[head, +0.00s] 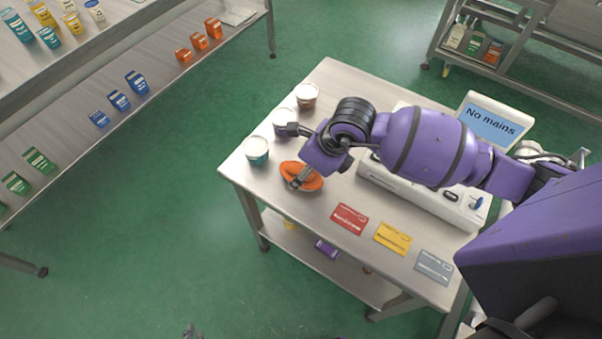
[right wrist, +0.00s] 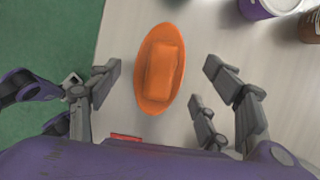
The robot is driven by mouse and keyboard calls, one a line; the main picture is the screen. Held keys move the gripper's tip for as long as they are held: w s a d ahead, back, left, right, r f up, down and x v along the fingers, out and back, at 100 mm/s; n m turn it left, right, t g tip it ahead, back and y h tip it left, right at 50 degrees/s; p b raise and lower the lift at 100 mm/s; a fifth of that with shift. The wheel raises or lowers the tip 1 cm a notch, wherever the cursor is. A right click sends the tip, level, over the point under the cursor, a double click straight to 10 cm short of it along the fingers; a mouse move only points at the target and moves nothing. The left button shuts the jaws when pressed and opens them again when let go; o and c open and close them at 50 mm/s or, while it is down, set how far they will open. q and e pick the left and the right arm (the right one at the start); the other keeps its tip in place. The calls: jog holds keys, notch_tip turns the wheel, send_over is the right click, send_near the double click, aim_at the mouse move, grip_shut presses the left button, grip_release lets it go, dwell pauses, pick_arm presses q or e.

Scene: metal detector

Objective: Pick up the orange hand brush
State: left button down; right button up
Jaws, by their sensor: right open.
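The orange hand brush (head: 313,183) lies on the metal table near its front left edge, partly covered by my right gripper (head: 299,178) in the head view. In the right wrist view the brush (right wrist: 160,70) shows as an orange oval with a raised block on top. My right gripper (right wrist: 157,85) is open and empty. Its fingers stand on both sides of the brush, with clear gaps. The height between fingertips and table is hard to judge.
Lidded tubs stand beside the brush: a teal one (head: 257,151) and a brown one (head: 306,95). Red (head: 349,218), yellow (head: 393,238) and grey (head: 434,266) cards lie along the front. A device with a "No mains" screen (head: 494,122) stands behind. Shelves (head: 150,110) are at left.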

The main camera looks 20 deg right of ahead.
jog(key=shift+x, duration=1.45)
jog(key=shift+w+r, duration=0.1)
jog(key=c, duration=1.3)
jog(key=shift+r, duration=0.15)
jog(key=shift+r, duration=0.3)
notch_tip(320, 180, up, 2)
jog(key=shift+r, duration=0.15)
jog(key=s+r, duration=0.2)
jog(key=s+d+r, duration=0.1)
jog(key=s+r, duration=0.1)
jog(key=r, duration=0.1)
jog(key=shift+s+d+r, duration=0.2)
jog(key=shift+s+r, duration=0.05)
jog(key=shift+s+d+r, duration=0.45)
jog(key=shift+s+r, duration=0.25)
jog(key=shift+s, duration=0.8)
jog(key=shift+s+d+r, duration=0.4)
jog(key=shift+s+r, duration=0.35)
jog(key=shift+s, duration=0.75)
jog(key=shift+s+d+r, duration=0.45)
jog(key=shift+s+r, duration=0.25)
jog(key=shift+s, duration=0.75)
